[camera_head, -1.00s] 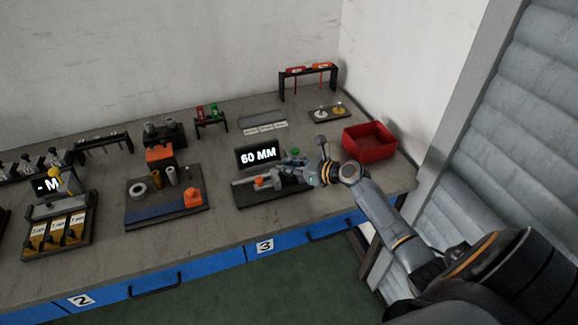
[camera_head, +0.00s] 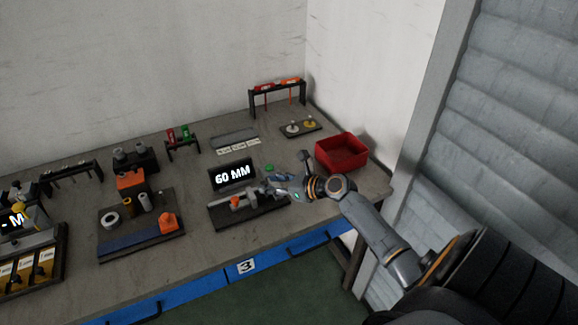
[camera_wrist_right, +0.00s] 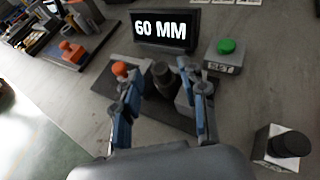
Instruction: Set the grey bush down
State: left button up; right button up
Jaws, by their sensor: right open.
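A dark grey cylindrical piece (camera_wrist_right: 160,74), which looks like the grey bush, sits on the measuring fixture between the two blue fingers of my right gripper (camera_wrist_right: 163,100). The fingers stand apart on either side of it; I see no grip on it. In the head view my right gripper (camera_head: 282,184) is over the right end of the fixture (camera_head: 250,211), and the bush cannot be made out clearly there. The display (camera_head: 233,175) behind the fixture reads 60 MM. My left gripper is not in view.
A green button box (camera_wrist_right: 226,52) stands right of the display. A red bin (camera_head: 341,153) stands right of my gripper. A board (camera_head: 140,236) with a white ring, small cylinders and an orange piece lies to the left. The bench's front edge is close.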

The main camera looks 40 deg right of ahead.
jog(key=v, duration=0.9)
